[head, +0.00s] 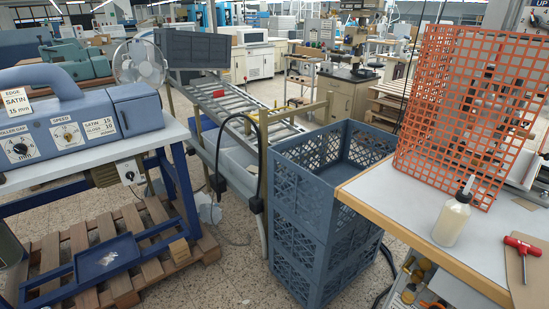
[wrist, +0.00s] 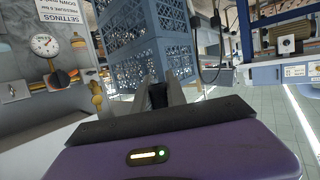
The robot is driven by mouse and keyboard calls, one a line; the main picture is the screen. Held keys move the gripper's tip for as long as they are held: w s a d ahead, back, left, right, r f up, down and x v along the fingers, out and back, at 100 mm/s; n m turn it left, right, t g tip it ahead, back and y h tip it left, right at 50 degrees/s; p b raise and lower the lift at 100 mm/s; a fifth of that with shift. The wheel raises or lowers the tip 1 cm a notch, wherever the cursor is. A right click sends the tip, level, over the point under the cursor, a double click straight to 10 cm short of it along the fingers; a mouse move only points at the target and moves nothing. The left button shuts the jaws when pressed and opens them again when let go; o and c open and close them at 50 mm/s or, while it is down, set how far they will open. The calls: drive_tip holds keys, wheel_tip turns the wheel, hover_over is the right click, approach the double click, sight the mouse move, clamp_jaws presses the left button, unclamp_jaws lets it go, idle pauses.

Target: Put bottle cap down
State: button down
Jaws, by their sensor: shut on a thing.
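My gripper (wrist: 161,92) shows in the wrist view, its two grey fingers pointing away over a purple body. It is shut on a small dark thing, the bottle cap (wrist: 158,96), whose details are too dark to make out. The fingers hide part of it. It is held in the air in front of the blue-grey crates (wrist: 150,52). My gripper and the cap are not in the head view. There, a cream bottle (head: 452,218) with a pointed nozzle stands upright on the worktable at right.
In the head view, a stack of blue-grey crates (head: 312,215) stands against the worktable (head: 400,210). A red-handled tool (head: 522,246) and orange mesh (head: 470,110) are on the table. A blue machine (head: 70,120) stands at left. A pressure gauge (wrist: 44,45) shows left in the wrist view.

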drive_tip(key=shift+s+a+f, duration=0.2)
drive_tip(key=shift+s+f, duration=0.25)
drive_tip(key=shift+s, duration=0.1)
idle(0.4)
